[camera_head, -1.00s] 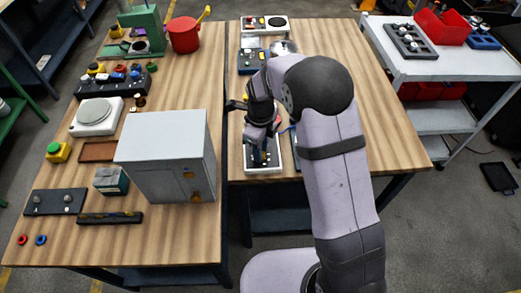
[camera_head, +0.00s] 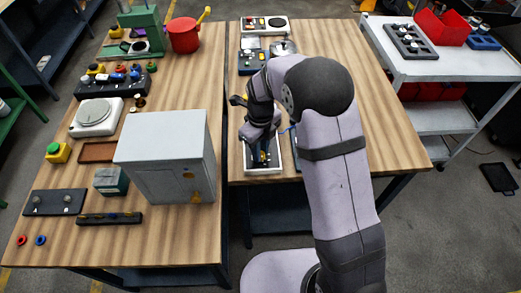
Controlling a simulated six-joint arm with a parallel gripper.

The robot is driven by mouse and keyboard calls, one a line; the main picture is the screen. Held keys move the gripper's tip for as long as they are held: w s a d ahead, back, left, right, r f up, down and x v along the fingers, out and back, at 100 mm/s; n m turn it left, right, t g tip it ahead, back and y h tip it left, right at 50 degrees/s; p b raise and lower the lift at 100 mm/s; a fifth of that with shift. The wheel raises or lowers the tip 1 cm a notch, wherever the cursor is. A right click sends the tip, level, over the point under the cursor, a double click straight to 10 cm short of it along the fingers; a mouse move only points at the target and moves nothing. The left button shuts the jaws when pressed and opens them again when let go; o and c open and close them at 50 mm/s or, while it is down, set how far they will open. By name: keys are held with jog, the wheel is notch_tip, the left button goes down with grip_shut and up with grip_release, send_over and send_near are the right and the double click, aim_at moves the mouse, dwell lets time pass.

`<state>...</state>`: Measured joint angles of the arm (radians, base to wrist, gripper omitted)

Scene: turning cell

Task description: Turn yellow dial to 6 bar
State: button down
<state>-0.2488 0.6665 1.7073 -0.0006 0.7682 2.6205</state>
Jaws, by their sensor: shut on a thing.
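My gripper (camera_head: 262,157) points down at the white-framed panel (camera_head: 247,165) near the front edge of the right-hand bench. Its fingers are shut at the dark face of the panel. A small yellowish spot shows at the fingertips and seems to be the yellow dial, held between them. The gripper hides most of the dial, and its scale and pointer cannot be read. My arm covers the area just right of the panel.
A grey cabinet (camera_head: 165,150) stands on the left bench, beside the gap between benches. A blue box with knobs (camera_head: 250,63) and a white panel (camera_head: 264,25) lie farther back on the right bench. The right bench's wood right of my arm is clear.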

jog(key=c, duration=1.5)
grip_release()
jog(key=shift+r, duration=0.1)
jog(key=shift+r+b, duration=1.2)
jog(key=shift+r, duration=2.45)
